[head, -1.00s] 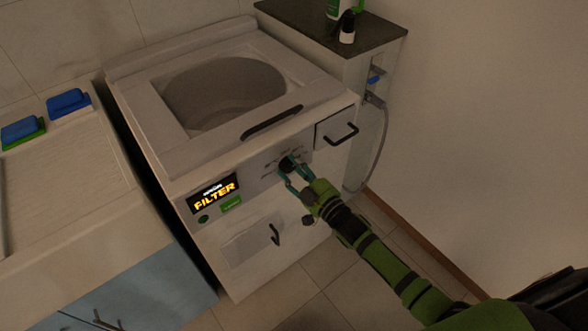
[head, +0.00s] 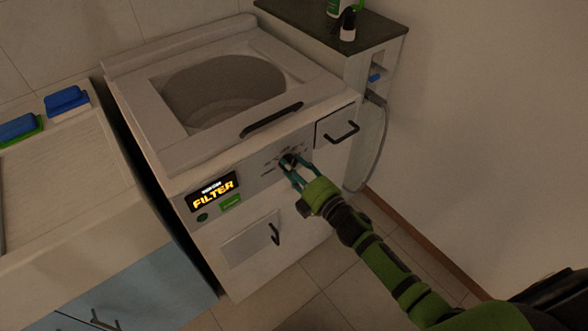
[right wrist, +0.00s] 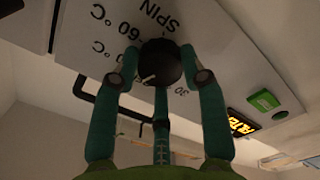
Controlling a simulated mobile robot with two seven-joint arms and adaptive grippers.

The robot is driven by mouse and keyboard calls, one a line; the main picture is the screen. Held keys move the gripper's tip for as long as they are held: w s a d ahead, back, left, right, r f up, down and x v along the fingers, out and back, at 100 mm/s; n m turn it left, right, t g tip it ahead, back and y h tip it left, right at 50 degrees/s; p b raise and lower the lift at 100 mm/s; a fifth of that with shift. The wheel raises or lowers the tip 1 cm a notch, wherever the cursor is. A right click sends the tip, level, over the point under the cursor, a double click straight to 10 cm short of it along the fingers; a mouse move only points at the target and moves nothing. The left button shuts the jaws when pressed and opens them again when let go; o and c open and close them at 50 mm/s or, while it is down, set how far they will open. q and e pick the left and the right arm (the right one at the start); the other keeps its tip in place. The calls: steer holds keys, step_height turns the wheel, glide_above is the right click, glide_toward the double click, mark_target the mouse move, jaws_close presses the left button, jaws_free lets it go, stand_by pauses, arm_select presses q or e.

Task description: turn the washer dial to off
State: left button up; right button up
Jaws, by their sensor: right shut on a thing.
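The white washer (head: 190,160) stands against the tiled wall with an open round drum on top. Its front panel carries a lit display (head: 213,191) reading "FILTER" in yellow. The black washer dial (head: 289,160) sits right of the display, partly covered by my right gripper (head: 293,170). In the right wrist view the round dial (right wrist: 160,62) is between the teal fingers, which are shut on it. A pale pointer mark shows at its lower left edge. Labels "SPIN", "60 °C" and "30" are around it. My left gripper is not in view.
A green button (head: 231,202) sits below the display. A drawer with a black handle (head: 341,133) is right of the dial. A dark countertop (head: 375,35) holds bottles at the back right. A sink counter (head: 60,190) with sponges stands at left.

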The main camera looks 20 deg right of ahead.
steer(key=shift+f+n+b, duration=0.15)
steer(key=shift+n+b, duration=0.3)
steer(key=shift+n, duration=1.45)
steer(key=shift+d, duration=0.1)
steer(key=o, duration=1.2)
steer(key=shift+c, duration=0.2)
steer(key=v, duration=1.2)
